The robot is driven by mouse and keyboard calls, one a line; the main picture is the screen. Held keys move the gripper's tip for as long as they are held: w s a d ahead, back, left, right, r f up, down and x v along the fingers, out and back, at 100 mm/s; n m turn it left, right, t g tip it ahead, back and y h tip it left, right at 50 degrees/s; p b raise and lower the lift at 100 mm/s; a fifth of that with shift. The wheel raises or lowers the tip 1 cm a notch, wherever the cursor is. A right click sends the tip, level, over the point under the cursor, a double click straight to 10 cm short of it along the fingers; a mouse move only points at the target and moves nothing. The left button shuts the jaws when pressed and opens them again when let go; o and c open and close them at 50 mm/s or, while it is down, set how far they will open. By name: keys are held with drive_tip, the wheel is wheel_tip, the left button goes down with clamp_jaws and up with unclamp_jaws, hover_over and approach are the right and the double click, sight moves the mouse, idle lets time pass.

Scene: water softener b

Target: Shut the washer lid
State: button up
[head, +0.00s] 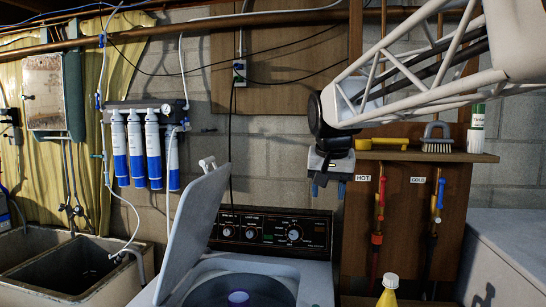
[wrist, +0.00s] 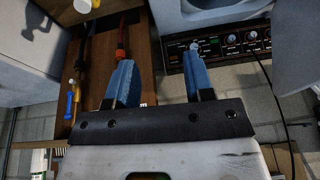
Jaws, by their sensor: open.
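The washer lid (head: 195,230) stands raised and tilted at the left side of the washer (head: 318,278). The tub opening (head: 240,284) is uncovered, with a purple-topped agitator (head: 238,298) inside. My gripper (head: 328,188) is open and empty, pointing down, above and in front of the right end of the control panel (head: 270,232). It is well to the right of the lid and apart from it. In the wrist view, two blue fingers of my gripper (wrist: 160,80) are spread with nothing between them. Part of the lid (wrist: 296,50) shows at the right edge there.
A wooden shelf (head: 425,155) holds a brush (head: 437,138), a yellow tool (head: 390,143) and a can (head: 477,130). Hot and cold valves hang below it. A utility sink (head: 75,270) is at left. The air above the tub is clear.

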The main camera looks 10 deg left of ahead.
drive_tip(key=w+a+r, duration=0.3)
drive_tip(key=w+a, duration=0.3)
drive_tip(key=a, duration=0.6)
drive_tip(key=w+a+r+y, duration=0.1)
drive_tip(key=w+a+r, duration=0.2)
drive_tip(key=a, duration=1)
drive_tip(key=w+a+r, duration=0.4)
drive_tip(key=w+a, duration=0.5)
drive_tip(key=a, duration=0.3)
drive_tip(key=shift+a+t, duration=0.15)
drive_tip(key=shift+t, duration=0.25)
drive_tip(key=shift+w+f, duration=0.1)
drive_tip(key=shift+f, duration=0.1)
drive_tip(key=shift+x, duration=3.75)
clamp_jaws()
